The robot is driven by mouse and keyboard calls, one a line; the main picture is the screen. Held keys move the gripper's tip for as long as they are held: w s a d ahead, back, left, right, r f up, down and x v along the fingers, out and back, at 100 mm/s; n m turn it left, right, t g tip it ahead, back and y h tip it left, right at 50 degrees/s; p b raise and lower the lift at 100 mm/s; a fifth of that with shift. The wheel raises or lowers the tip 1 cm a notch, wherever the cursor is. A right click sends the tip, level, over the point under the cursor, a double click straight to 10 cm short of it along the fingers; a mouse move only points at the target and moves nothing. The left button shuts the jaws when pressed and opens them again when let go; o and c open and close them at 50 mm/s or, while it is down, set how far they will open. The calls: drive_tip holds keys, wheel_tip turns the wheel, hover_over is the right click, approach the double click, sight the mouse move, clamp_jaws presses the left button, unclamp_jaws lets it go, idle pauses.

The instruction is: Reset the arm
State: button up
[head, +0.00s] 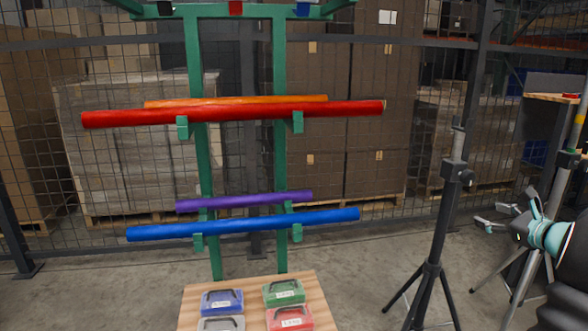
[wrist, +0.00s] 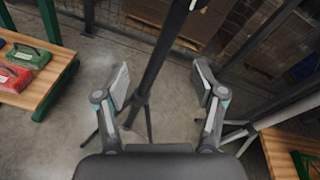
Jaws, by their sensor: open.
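My gripper (head: 500,217) is at the right edge of the head view, in front of a tripod and well to the right of the green rack. In the wrist view my gripper (wrist: 164,85) has its two fingers spread wide. Nothing is between the fingers but a dark tripod pole (wrist: 165,60) beyond them and the concrete floor. My arm reaches in from the right edge of the head view, and most of it is out of frame.
A green rack (head: 280,70) bears red, orange, purple and blue tubes. A black tripod (head: 440,230) stands between rack and arm. Wire fencing lines the back.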

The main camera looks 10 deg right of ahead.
drive_tip(key=s+a+f+n+g+y, duration=0.1)
drive_tip(key=s+a+f+n+g, duration=0.3)
drive_tip(key=a, duration=0.3)
drive_tip(key=s+a+f+n+g, duration=0.25)
drive_tip(key=s+a+n, duration=0.2)
drive_tip(key=a, duration=0.25)
drive_tip(key=s+a+f+n+g+y, duration=0.1)
drive_tip(key=s+a+f+n+g, duration=0.25)
drive_tip(key=a+n, duration=0.3)
drive_tip(key=s+a+r+n+h, duration=0.1)
drive_tip(key=s+a+n+h, duration=0.1)
drive_tip(key=s+a+n, duration=0.5)
drive_tip(key=s+a+r+n+h, duration=0.2)
drive_tip(key=s+a+n, duration=0.6)
drive_tip(key=a, duration=0.7)
drive_tip(key=shift+s+r, duration=0.25)
drive_tip(key=shift+s, duration=0.25)
